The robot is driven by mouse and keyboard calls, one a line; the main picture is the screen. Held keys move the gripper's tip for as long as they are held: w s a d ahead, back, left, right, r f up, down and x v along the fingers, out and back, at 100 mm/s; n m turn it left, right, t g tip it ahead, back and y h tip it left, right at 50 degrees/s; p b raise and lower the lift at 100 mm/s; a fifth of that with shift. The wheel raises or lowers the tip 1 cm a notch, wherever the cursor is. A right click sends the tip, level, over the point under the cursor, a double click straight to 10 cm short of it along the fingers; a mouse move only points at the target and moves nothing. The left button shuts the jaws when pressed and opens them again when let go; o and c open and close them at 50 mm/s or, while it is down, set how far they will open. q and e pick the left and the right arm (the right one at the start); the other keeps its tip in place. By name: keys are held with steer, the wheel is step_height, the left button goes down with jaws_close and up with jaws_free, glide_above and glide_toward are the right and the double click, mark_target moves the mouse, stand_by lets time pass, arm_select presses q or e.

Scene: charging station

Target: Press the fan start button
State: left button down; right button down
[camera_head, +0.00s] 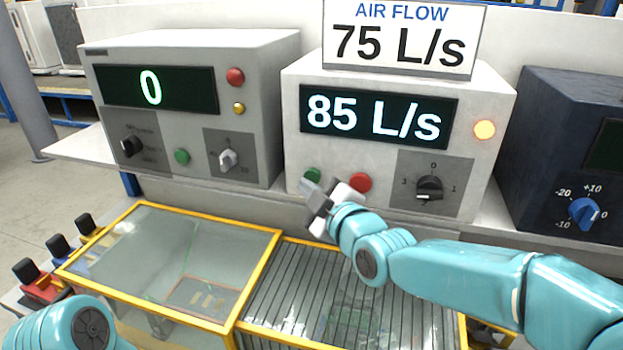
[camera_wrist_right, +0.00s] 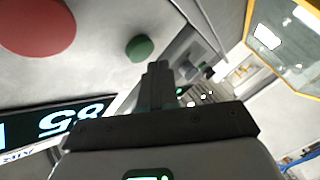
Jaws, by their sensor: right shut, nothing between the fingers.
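The fan box (camera_head: 300,130) stands on the shelf, its display (camera_head: 375,116) reading 85 L/s. A green button (camera_head: 312,175) and a red button (camera_head: 360,182) sit low on its front; a dark knob (camera_head: 429,188) is to their right. My right gripper (camera_head: 308,187) is shut and empty, its tips just below the green button in the head view. In the right wrist view the green button (camera_wrist_right: 139,48) and red button (camera_wrist_right: 38,24) show beyond the shut fingers (camera_wrist_right: 157,70). I cannot tell whether the fingertips touch the box. Only my left arm shows; its gripper is out of view.
A sign (camera_head: 405,40) on the box reads AIR FLOW 75 L/s. A lit yellow lamp (camera_head: 484,129) is on the box. Another grey box (camera_head: 190,60) reading 0 stands left, a dark box (camera_head: 560,120) right. A yellow-framed glass cover (camera_head: 255,262) lies below.

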steer(key=s, duration=0.1)
steer(key=s+a+b, duration=0.1)
steer(key=s, duration=0.2)
steer(key=shift+s+a+b, duration=0.25)
steer(key=shift+s+b, duration=0.05)
steer(key=shift+s, duration=0.1)
stand_by(0.5)
